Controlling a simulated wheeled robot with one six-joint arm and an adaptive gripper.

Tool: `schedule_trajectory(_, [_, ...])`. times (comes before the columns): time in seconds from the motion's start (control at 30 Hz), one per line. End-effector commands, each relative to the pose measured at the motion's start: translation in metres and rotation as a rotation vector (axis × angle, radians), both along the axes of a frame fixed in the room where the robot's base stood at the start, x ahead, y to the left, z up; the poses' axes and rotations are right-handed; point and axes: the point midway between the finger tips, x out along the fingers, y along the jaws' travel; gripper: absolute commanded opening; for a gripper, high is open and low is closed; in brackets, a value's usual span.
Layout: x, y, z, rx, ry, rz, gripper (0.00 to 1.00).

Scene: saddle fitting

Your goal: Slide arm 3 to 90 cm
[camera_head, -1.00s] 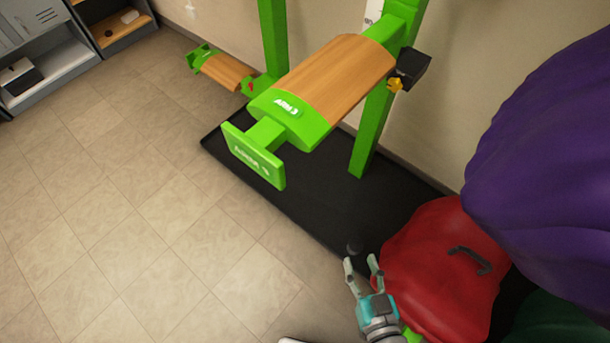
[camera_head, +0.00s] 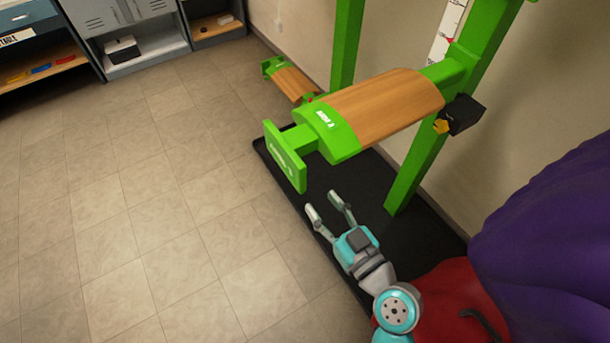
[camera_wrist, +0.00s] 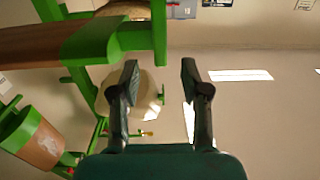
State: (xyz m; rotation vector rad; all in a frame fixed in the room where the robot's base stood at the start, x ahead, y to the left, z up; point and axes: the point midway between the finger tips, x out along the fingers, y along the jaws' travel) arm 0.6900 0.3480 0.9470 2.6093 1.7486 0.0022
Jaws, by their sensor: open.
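Arm 3 (camera_head: 380,108) is a green saddle arm with a wooden top and a green end plate (camera_head: 285,156). In the wrist view, arm 3's green end (camera_wrist: 110,38) is at upper left, beyond the open fingers (camera_wrist: 158,75).
A lower, smaller-looking wooden arm (camera_head: 296,84) stands behind. A black mat (camera_head: 340,185) lies under the rack. Red (camera_head: 450,300) and purple (camera_head: 550,230) covered shapes crowd the lower right. Grey lockers (camera_head: 125,20) stand at the back left. The tiled floor at left is clear.

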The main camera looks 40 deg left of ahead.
Motion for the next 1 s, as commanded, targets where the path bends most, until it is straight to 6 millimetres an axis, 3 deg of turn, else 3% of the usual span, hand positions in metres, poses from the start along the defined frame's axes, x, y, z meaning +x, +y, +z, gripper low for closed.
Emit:
schedule_trajectory(0.5, [0.031,0.077,0.000,0.001,0.001,0.000,0.46])
schedule_trajectory(0.7, [0.037,0.089,0.000,0.001,0.001,-0.002,0.46])
schedule_trajectory(1.0, [0.037,0.090,0.000,0.001,0.001,-0.002,0.46])
